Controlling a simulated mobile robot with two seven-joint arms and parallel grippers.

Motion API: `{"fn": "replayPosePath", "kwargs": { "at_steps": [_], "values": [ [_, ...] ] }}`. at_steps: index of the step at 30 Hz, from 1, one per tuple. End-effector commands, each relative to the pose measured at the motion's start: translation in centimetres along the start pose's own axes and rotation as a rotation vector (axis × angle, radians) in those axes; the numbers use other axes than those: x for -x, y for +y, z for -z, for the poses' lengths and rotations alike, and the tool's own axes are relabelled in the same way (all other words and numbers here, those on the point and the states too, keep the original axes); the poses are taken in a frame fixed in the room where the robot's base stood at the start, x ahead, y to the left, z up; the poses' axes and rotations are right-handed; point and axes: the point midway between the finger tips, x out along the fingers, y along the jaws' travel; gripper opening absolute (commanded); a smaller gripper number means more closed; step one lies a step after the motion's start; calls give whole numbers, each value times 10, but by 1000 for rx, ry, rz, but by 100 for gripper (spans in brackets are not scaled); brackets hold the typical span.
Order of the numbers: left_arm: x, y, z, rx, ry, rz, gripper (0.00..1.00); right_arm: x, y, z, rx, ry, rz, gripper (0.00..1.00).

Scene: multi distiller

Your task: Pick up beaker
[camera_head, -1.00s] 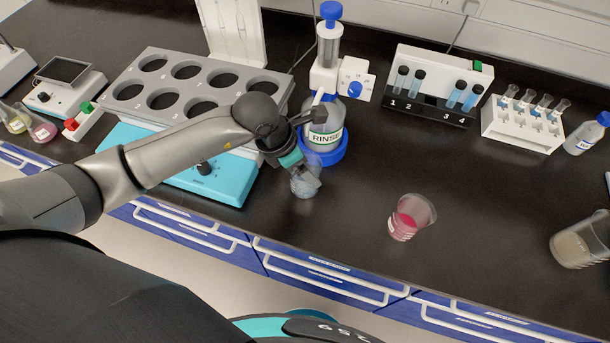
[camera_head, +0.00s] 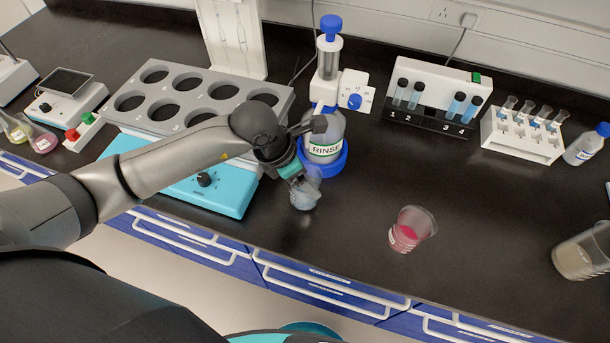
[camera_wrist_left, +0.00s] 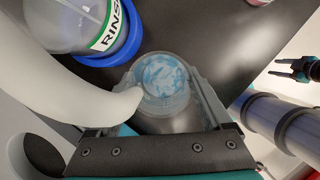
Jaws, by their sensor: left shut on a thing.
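The clear beaker (camera_head: 305,197) with bluish-white contents is below my left gripper (camera_head: 303,179), in front of the rinse bottle. In the left wrist view the beaker (camera_wrist_left: 163,84) sits between the two fingers of my left gripper (camera_wrist_left: 170,80), which is shut on it. The beaker looks upright; I cannot tell whether it touches the bench. My right gripper (camera_wrist_left: 292,68) shows at the right edge of the left wrist view, off the bench, with its fingers apart and nothing between them.
The rinse bottle (camera_head: 325,137) with a blue base is close behind the beaker. A grey rack with holes (camera_head: 188,95) stands left on a blue device. A pink-filled beaker (camera_head: 409,231) and a cloudy beaker (camera_head: 584,252) stand right. The bench between them is clear.

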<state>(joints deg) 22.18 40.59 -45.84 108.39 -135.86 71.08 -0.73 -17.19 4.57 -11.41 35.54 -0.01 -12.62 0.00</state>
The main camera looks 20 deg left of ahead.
Motion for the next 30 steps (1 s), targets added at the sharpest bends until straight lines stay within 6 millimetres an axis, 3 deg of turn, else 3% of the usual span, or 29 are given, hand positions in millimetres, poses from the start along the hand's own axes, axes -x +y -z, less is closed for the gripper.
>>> {"fn": "replayPosePath", "kwargs": {
  "at_steps": [16,30],
  "values": [
    [58,1,-25,-2,-4,-5,0,1,0,0,0,1,1,50],
    [71,-41,15,-3,-1,-1,0,-6,-1,0,1,1,1,50]
  ]
}}
